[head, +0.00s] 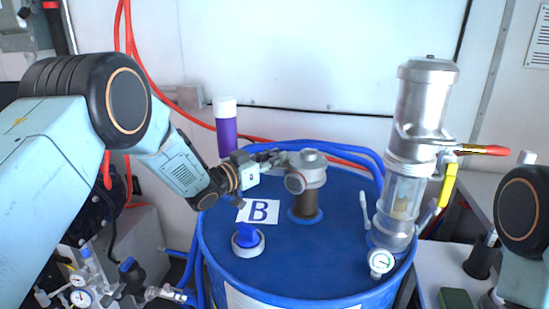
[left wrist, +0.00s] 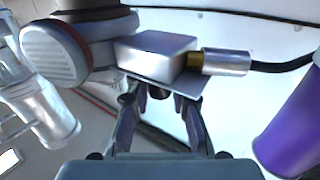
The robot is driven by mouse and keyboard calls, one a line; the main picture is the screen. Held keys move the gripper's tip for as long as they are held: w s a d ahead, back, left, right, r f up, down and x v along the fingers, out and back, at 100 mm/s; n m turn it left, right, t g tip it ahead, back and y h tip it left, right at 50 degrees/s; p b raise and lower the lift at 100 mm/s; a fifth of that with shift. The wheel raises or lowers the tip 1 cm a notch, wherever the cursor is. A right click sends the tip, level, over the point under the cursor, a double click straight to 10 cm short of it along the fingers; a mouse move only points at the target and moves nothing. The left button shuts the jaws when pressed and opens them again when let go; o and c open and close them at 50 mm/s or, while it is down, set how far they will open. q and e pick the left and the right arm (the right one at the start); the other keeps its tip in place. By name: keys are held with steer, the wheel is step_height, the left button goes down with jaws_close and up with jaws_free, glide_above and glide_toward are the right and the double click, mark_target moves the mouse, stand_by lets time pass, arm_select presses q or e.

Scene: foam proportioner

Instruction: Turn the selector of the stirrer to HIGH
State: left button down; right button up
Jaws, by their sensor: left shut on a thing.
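The stirrer (head: 308,172) stands on the blue drum lid, with a grey round head on a dark neck. In the left wrist view its grey box (left wrist: 155,52) has a flat plate and a cable plug. My left gripper (head: 279,159) reaches in from the left against the stirrer head. In the left wrist view its fingers (left wrist: 160,100) close around a small dark knob (left wrist: 160,92) below the plate, seemingly the selector. The knob is mostly hidden, and no HIGH mark or pointer is readable. My right gripper is out of view; only part of that arm shows at the right edge.
The blue drum (head: 330,265) carries a label B (head: 258,211), a blue-capped fitting (head: 247,238) and a tall metal pump (head: 420,120) with a gauge (head: 381,262). A purple bottle (head: 226,130) stands behind. Red and blue hoses run behind the drum.

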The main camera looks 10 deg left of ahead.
arm_select(q)
steer(key=shift+f, duration=0.15)
steer(key=c, duration=1.7)
jaws_free()
steer(key=shift+o, duration=1.3)
steer(key=shift+s+a+r, duration=0.1)
steer(key=shift+s+r, duration=0.1)
steer(key=shift+w, duration=0.15)
steer(key=shift+n+y, duration=0.3)
steer(key=shift+y, duration=0.1)
